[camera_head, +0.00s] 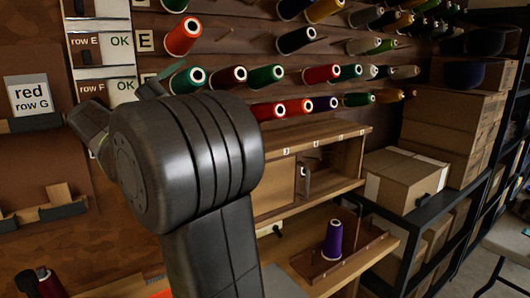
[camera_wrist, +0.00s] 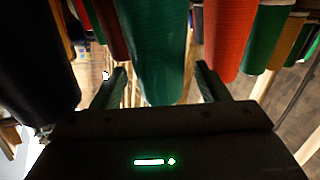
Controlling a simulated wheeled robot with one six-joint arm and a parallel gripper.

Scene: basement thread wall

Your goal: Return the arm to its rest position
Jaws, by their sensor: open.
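My gripper (camera_wrist: 161,68) shows in the wrist view with its two dark fingers spread apart, open. A green thread spool (camera_wrist: 155,30) appears beyond and between the fingers; nothing is visibly clamped.
A purple spool (camera_head: 333,240) stands on a brown tray (camera_head: 360,257) at the lower right. A wooden shelf unit (camera_head: 345,140) is behind it. Cardboard boxes (camera_head: 408,178) fill a dark rack at the right. A card reading "red row G" (camera_head: 29,94) is at the left.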

